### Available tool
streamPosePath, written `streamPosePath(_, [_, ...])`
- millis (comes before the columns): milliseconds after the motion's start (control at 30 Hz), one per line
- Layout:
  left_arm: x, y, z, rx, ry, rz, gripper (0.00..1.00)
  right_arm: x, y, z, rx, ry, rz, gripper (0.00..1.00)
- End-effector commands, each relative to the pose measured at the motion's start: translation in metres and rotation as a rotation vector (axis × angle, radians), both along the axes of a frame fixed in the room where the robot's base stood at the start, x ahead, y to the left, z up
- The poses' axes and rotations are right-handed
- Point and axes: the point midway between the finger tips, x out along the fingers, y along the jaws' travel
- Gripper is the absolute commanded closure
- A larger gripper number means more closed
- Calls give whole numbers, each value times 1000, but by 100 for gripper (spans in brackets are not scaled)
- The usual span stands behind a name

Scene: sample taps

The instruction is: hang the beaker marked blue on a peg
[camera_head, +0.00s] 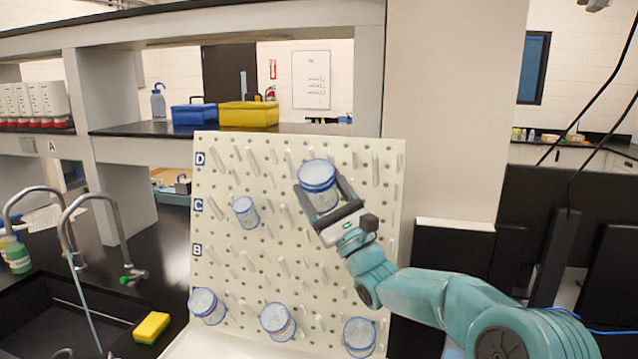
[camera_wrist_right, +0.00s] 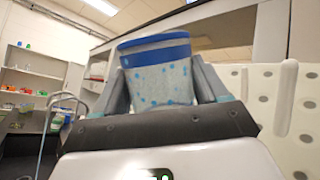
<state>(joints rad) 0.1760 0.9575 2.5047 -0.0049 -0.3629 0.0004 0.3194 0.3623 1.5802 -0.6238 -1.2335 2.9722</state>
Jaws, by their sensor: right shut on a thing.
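A clear beaker with a blue band (camera_head: 318,184) is between the fingers of my right gripper (camera_head: 322,190), which is shut on it in front of the upper part of the pegboard. In the right wrist view the beaker (camera_wrist_right: 158,72) shows a broad blue band and blue drops on its wall. The white pegboard (camera_head: 222,148) has rows of slanted pegs, with labels D, C and B on its left edge. Whether the held beaker touches a peg cannot be told. My left gripper is not in view.
Other beakers hang on the board: one at row C (camera_head: 245,212) and three low down (camera_head: 207,306), (camera_head: 278,321), (camera_head: 359,337). A sink with curved taps (camera_head: 75,225) and a yellow sponge (camera_head: 151,327) are at left. Several upper pegs are free.

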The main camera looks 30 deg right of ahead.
Motion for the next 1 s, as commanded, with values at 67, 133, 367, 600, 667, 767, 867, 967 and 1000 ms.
streamPosePath(67, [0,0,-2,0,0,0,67,3,-2,-7,0,2,-1,56])
streamPosePath(133, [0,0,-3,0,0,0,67,5,-4,-11,0,2,-1,56])
streamPosePath(367, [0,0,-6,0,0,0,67,10,-11,-26,1,1,-1,56])
streamPosePath(600, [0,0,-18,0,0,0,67,16,-18,-44,1,0,0,56])
streamPosePath(667, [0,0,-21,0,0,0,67,18,-20,-48,0,1,0,56])
streamPosePath(767, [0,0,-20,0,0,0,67,21,-23,-54,0,2,-1,56])
streamPosePath(867, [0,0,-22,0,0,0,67,23,-26,-60,0,2,-1,56])
streamPosePath(967, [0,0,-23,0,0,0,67,25,-28,-67,1,2,0,56])
streamPosePath(1000, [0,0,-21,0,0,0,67,26,-29,-68,1,1,0,56])
